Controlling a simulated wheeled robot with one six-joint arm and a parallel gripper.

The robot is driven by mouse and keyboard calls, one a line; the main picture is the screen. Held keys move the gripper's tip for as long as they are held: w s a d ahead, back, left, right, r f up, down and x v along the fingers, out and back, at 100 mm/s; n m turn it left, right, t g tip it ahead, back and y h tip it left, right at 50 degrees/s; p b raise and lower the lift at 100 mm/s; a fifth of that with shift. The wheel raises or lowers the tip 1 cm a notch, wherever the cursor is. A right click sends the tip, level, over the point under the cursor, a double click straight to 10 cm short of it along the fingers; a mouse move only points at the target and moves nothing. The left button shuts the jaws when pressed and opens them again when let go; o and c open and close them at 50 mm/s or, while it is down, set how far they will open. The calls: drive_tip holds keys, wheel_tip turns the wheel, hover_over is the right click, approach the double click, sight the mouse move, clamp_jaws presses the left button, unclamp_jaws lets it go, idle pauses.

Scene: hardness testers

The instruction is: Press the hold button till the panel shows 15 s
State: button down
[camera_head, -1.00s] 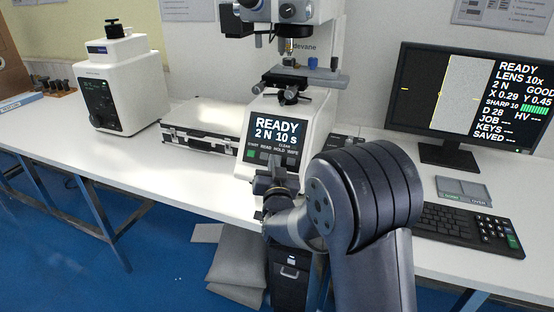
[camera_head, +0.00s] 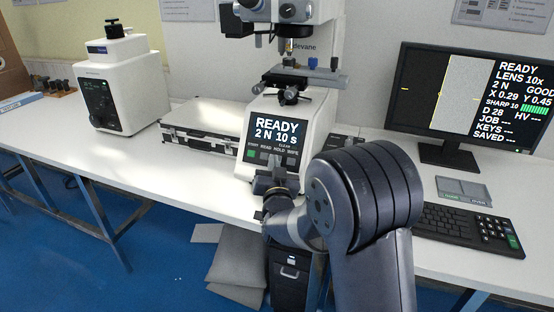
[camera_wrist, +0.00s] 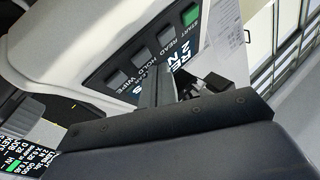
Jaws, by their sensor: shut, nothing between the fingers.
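The tester's sloped panel (camera_head: 277,133) reads READY, 2 N and 10 s. Below the readout is a row of buttons labelled START, READ, HOLD and WIPE. In the wrist view the grey hold button (camera_wrist: 142,57) lies between the READ and WIPE buttons, and the green START button (camera_wrist: 190,15) is at the end of the row. My gripper (camera_head: 277,168) is shut and empty, just in front of the lower panel near HOLD. In the wrist view my gripper's fingertips (camera_wrist: 157,70) are beside the HOLD label. I cannot tell whether they touch the panel.
The tester's stage (camera_head: 300,77) and lens overhang the panel. A silver case (camera_head: 203,128) lies to its left, with a white tester (camera_head: 122,85) beyond. A monitor (camera_head: 470,95) showing 2 N and a keyboard (camera_head: 465,228) stand at the right. Bare table lies left of the case.

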drive_tip(key=shift+f, duration=0.1)
drive_tip(key=shift+w+d+f+b, duration=0.15)
drive_tip(key=shift+w+b, duration=0.2)
drive_tip(key=shift+b, duration=0.3)
drive_tip(key=shift+w+d+f+b, duration=0.1)
drive_tip(key=shift+w+b, duration=0.15)
drive_tip(key=shift+b, duration=0.1)
idle(0.5)
drive_tip(key=shift+s, duration=0.1)
drive_tip(key=shift+s+a+r, duration=0.2)
drive_tip(key=shift+s+r, duration=0.2)
drive_tip(key=shift+s, duration=0.1)
drive_tip(key=shift+s+a+r, duration=0.25)
drive_tip(key=shift+s+r, duration=0.15)
drive_tip(key=shift+s, duration=0.3)
drive_tip(key=shift+s+a+r, duration=0.25)
drive_tip(key=shift+s+r, duration=0.2)
drive_tip(key=shift+s, duration=0.2)
drive_tip(key=shift+s+a+r, duration=0.25)
drive_tip(key=shift+s+r, duration=0.15)
drive_tip(key=shift+s, duration=0.3)
